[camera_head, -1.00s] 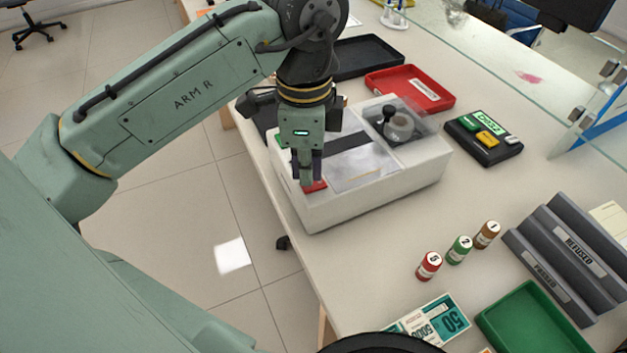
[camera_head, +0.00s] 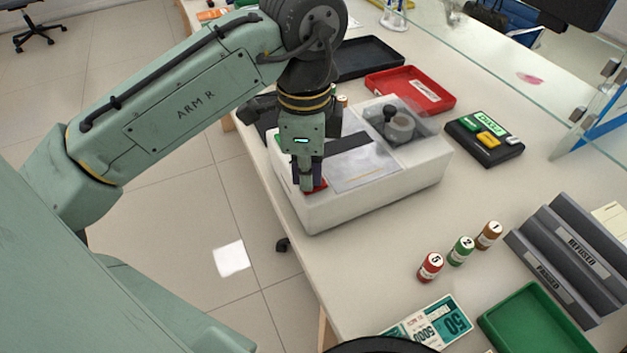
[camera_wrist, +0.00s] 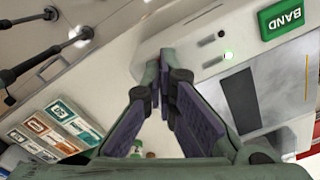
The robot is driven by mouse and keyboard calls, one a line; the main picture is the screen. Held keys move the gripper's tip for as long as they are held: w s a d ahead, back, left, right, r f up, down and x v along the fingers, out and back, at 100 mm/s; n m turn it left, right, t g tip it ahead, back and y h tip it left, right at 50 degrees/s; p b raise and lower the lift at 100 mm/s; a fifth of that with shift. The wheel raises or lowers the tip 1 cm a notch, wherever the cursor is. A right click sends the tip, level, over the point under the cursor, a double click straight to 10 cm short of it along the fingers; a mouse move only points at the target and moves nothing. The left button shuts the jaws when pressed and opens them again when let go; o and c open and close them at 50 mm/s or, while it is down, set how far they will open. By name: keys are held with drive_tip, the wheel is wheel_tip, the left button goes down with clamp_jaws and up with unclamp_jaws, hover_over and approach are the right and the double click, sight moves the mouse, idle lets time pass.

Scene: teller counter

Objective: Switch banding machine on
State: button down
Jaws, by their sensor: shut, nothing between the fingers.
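The banding machine (camera_head: 400,190) is a white box at the left edge of the counter, with a reel under a clear cover at its back. A red part (camera_head: 320,186) shows at its near left corner.
A red tray (camera_head: 437,97) and a black tray (camera_head: 388,67) lie behind the machine. A keypad device (camera_head: 484,138) stands to its right. Several small labelled cylinders (camera_head: 461,250), banknotes (camera_head: 430,325) and a green tray (camera_head: 505,329) are nearer.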

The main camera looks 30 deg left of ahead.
drive_tip(key=shift+r, duration=0.1)
wheel_tip(320, 180, up, 7)
drive_tip(key=p, duration=0.7)
idle(0.5)
